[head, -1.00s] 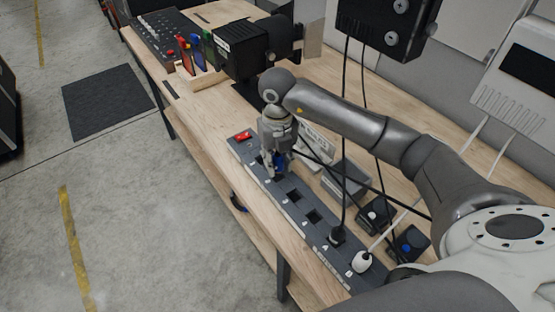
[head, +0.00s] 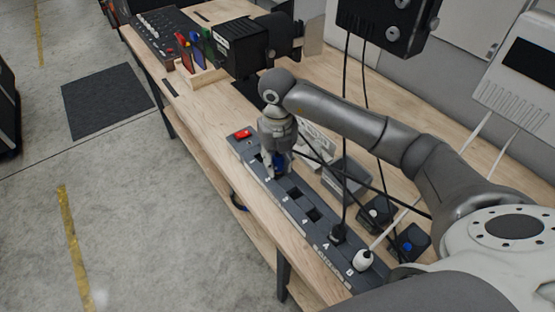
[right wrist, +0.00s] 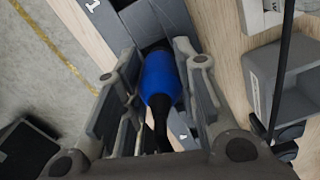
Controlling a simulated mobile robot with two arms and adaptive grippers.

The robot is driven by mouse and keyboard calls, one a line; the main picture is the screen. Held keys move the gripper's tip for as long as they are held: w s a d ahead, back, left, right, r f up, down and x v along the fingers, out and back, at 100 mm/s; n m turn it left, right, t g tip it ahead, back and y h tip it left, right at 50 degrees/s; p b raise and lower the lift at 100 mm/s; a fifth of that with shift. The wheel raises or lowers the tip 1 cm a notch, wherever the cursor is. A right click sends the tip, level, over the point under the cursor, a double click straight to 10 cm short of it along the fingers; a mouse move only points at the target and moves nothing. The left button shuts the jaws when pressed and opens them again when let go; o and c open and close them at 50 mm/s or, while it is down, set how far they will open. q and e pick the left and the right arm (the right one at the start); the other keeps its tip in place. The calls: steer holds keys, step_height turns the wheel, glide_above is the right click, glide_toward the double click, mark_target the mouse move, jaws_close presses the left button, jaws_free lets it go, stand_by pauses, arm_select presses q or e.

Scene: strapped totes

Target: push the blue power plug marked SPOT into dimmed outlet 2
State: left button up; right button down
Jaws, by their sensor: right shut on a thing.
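The blue plug (right wrist: 160,78) is between the two fingers of my right gripper (right wrist: 160,105), which is shut on it. Its black cord end points toward the wrist camera. In the head view my right gripper (head: 275,168) is low over the upper part of the grey power strip (head: 322,232), and the plug shows as a small blue patch. The SPOT mark is not readable. The plug's front end is at the strip near the printed 1 in the wrist view; how deep it sits is hidden. Outlet 2 is largely covered by the gripper. My left gripper is out of view.
Two empty sockets (head: 303,204) lie below the gripper. A black plug (head: 338,234) and a white plug (head: 363,261) fill lower sockets. A red switch (head: 242,135) is at the strip's upper end. Black cables hang close to my arm. Grey boxes (head: 346,178) stand right of the strip.

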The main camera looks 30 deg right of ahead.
steer(key=shift+f+b, duration=0.95)
steer(key=shift+f, duration=0.25)
steer(key=c, duration=1.1)
jaws_free()
steer(key=shift+o, duration=0.2)
steer(key=shift+r, duration=0.15)
step_height(320, 180, up, 12)
steer(key=shift+f, duration=0.1)
